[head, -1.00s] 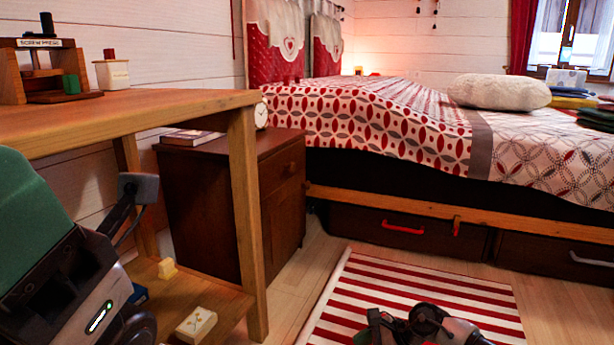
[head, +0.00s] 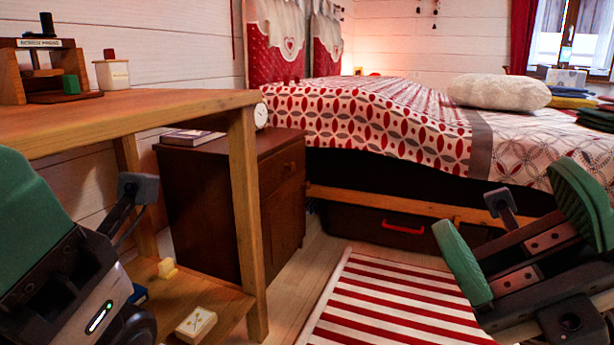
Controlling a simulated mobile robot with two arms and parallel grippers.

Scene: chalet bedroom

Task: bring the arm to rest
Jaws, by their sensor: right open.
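My right gripper (head: 515,235) is at the lower right of the head view, with its two green-padded fingers spread wide and nothing between them. It is in front of the bed and over the right part of the striped rug. My left arm is at the left edge, with a green pad (head: 30,215) of the left gripper close to the camera. The left gripper is only partly in frame, and its opening does not show.
A wooden table (head: 150,115) stands at the left, with a small box (head: 195,323) on its low shelf. A dark nightstand (head: 220,205) stands behind it. The bed (head: 400,130) fills the back. The red-striped rug (head: 390,305) lies on open floor.

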